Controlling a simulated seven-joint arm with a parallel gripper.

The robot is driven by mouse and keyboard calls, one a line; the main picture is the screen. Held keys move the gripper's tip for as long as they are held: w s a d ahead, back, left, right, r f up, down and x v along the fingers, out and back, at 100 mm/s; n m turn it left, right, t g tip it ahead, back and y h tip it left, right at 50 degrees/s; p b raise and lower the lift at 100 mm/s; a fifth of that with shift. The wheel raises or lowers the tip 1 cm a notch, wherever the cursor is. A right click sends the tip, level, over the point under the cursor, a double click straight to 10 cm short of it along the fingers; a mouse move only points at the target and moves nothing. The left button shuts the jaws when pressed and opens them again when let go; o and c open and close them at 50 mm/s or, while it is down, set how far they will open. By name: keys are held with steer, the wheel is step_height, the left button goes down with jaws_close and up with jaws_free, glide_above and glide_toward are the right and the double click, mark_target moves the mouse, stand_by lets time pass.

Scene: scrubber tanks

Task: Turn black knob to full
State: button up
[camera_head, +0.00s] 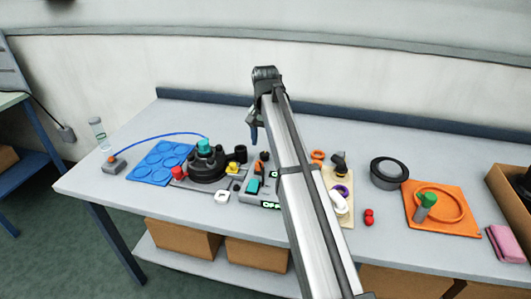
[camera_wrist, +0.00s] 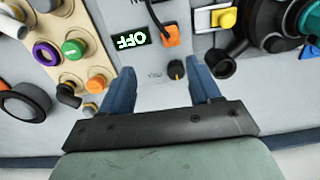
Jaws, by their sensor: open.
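A small black knob (camera_wrist: 177,70) stands on the grey panel in the wrist view, with small lettering to its left that I cannot read. It lies between the lines of my gripper's (camera_wrist: 163,84) two blue fingers, nearer the right one, and appears apart from both. My gripper is open and holds nothing. In the camera_head view my gripper (camera_head: 254,133) hangs over the bench behind the panel. My arm covers part of the panel there, and I cannot make out the knob surely. The knob's exact setting is too small to tell.
A yellow button (camera_wrist: 224,18) and a black housing (camera_head: 207,164) are nearby. A beige board with coloured knobs (camera_wrist: 72,68) is on the other side.

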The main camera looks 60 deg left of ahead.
steer(key=w+d+r+m, duration=0.1)
steer(key=w+d, duration=0.3)
steer(key=w, duration=0.4)
steer(key=n+g+y, duration=0.2)
steer(key=n+y, duration=0.2)
steer(key=n, duration=1.2)
glide_toward(265, 153)
steer(key=x, duration=0.8)
steer(key=shift+f, duration=0.35)
steer(key=c, duration=1)
